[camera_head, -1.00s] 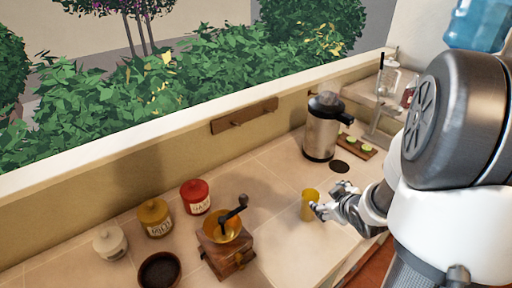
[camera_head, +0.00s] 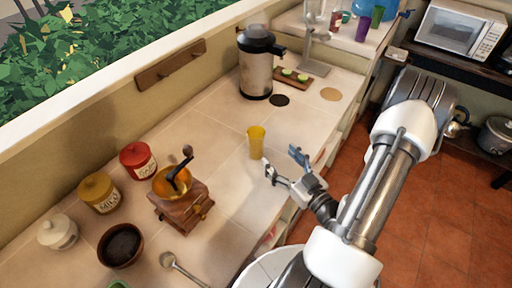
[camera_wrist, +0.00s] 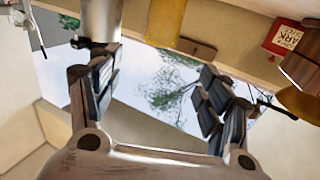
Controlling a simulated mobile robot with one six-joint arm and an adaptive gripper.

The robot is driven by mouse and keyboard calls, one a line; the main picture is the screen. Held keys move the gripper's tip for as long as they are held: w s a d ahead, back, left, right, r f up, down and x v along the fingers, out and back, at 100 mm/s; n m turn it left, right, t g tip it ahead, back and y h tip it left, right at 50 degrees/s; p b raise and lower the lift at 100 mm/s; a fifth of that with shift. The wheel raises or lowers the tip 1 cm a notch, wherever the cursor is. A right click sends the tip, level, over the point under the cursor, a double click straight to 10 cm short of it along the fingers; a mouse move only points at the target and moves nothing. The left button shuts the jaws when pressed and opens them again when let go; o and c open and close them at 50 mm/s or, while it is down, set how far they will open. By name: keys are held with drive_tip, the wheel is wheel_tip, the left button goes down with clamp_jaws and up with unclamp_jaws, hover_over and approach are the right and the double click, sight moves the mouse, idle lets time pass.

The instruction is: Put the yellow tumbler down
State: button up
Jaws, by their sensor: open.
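The yellow tumbler (camera_head: 256,142) stands upright on the tiled counter (camera_head: 215,125), right of the wooden grinder. My gripper (camera_head: 283,163) is just to the right of the tumbler and nearer the counter's front edge. Its two fingers are spread, with nothing between them, and it looks apart from the tumbler. In the wrist view the tumbler (camera_wrist: 166,22) shows at the top, beyond the open fingers (camera_wrist: 158,88). The tumbler's far side is hidden.
A wooden coffee grinder (camera_head: 181,205) with a crank stands to the left. A steel urn (camera_head: 256,65) and a small board (camera_head: 293,77) with green pieces stand behind. Red (camera_head: 138,161) and yellow (camera_head: 99,193) jars line the wall. Counter around the tumbler is clear.

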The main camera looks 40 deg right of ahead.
sight(261, 138)
drive_tip(key=shift+w+d+f+b, duration=0.15)
drive_tip(key=shift+w+b, duration=0.1)
drive_tip(key=shift+w, duration=2.05)
drive_tip(key=shift+w+d+f+b, duration=0.1)
drive_tip(key=shift+w+d+b, duration=0.15)
drive_tip(key=shift+w, duration=2)
drive_tip(key=shift+w+d+f+b, duration=0.1)
drive_tip(key=shift+w+b, duration=0.15)
drive_tip(key=shift+w, duration=2.05)
drive_tip(key=shift+r, duration=0.1)
clamp_jaws()
